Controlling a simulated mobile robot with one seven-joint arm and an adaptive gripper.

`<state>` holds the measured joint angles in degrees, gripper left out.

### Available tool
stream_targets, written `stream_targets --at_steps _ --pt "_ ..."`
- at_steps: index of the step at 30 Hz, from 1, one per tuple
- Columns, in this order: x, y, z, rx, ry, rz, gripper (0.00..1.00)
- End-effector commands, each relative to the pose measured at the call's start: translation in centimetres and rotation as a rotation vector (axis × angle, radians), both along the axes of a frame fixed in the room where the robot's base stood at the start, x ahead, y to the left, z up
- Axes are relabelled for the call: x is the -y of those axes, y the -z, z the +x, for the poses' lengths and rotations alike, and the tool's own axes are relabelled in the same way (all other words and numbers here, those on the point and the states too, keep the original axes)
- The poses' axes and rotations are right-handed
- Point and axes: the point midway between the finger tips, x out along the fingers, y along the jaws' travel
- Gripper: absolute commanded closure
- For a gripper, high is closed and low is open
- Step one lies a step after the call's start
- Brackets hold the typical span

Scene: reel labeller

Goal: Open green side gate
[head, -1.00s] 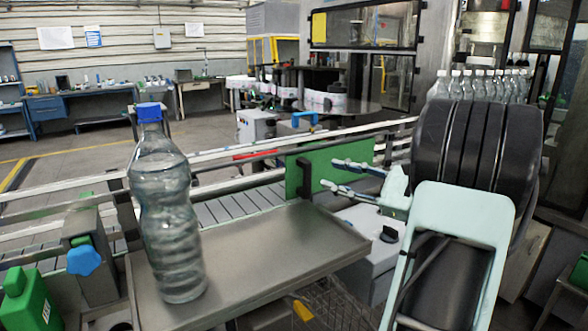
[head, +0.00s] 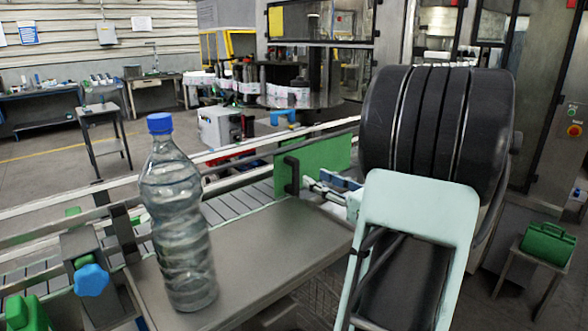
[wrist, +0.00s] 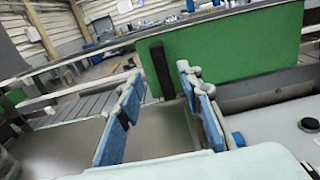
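The green side gate (head: 328,158) is an upright green panel at the conveyor's side, behind the metal tray. A black vertical bar handle (head: 291,175) is on its left part. The gate (wrist: 235,45) and its handle (wrist: 161,70) also show in the wrist view. My gripper (head: 314,180) is just right of the handle in the head view. In the wrist view my gripper (wrist: 159,76) is open, with blue-padded fingers apart and the handle seen between them. I cannot tell whether a finger touches the handle. My arm hides the gate's lower right in the head view.
A clear bottle with a blue cap (head: 176,220) stands on the metal tray (head: 265,245), left of my arm. A blue knob (head: 91,280) is at the lower left. The tray between bottle and gripper is bare. The conveyor (head: 235,208) runs behind it.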

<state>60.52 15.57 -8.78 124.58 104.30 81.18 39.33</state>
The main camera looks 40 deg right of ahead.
Motion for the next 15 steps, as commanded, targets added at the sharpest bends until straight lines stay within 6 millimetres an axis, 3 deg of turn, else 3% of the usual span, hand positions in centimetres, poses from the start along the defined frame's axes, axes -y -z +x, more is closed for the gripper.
stream_targets --at_steps 9,15 --pt "-0.6 -0.1 6.1 -0.001 -0.004 0.0 0.67" --pt "-0.7 -0.1 8.3 0.0 -0.002 -0.002 0.67"
